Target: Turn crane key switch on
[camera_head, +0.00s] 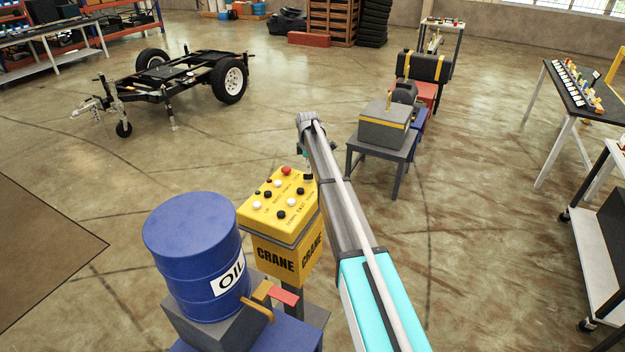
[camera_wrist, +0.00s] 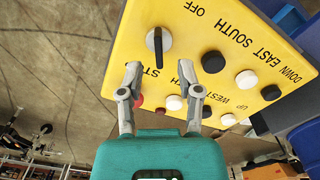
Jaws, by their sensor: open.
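The yellow crane control box (camera_head: 283,208) stands in the middle of the head view, with CRANE on its sides. Its top panel fills much of the wrist view (camera_wrist: 135,25). In the head view the black knob (camera_head: 308,177) is at the panel's right corner, beside my arm. My gripper (camera_wrist: 160,70) is open and empty. Its fingertips are spread just below the key switch in the picture, apart from it. My arm hides much of the gripper in the head view.
Black and white buttons (camera_wrist: 213,62) lie right of the right finger. A red button (camera_wrist: 139,101) is partly hidden by the left finger. A blue OIL barrel (camera_head: 195,255) stands close left of the box. A grey case (camera_head: 384,128) sits on a table beyond my arm.

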